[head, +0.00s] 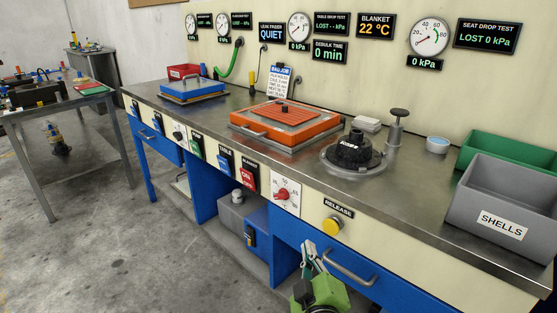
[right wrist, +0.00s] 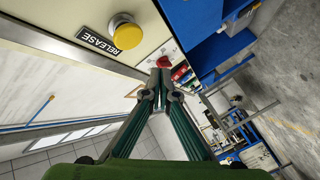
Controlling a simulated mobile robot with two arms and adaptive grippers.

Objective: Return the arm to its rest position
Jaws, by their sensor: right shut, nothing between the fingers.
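My right gripper (head: 310,252) shows at the bottom of the head view, in front of the bench's blue drawer and below the yellow release button (head: 333,226). In the right wrist view its two dark green fingers meet at the tips (right wrist: 160,80), shut with nothing between them. The yellow button (right wrist: 127,33) shows above and left of the fingertips there, apart from them. The rest of the right arm is mostly out of frame. My left gripper is not in view.
The steel bench (head: 215,112) carries an orange press (head: 250,130), a blue-framed unit (head: 192,88), a black part on a round seat (head: 355,152), a grey SHELLS bin (head: 480,205) and a green bin (head: 500,147). A drawer handle (head: 350,268) juts out beside the gripper.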

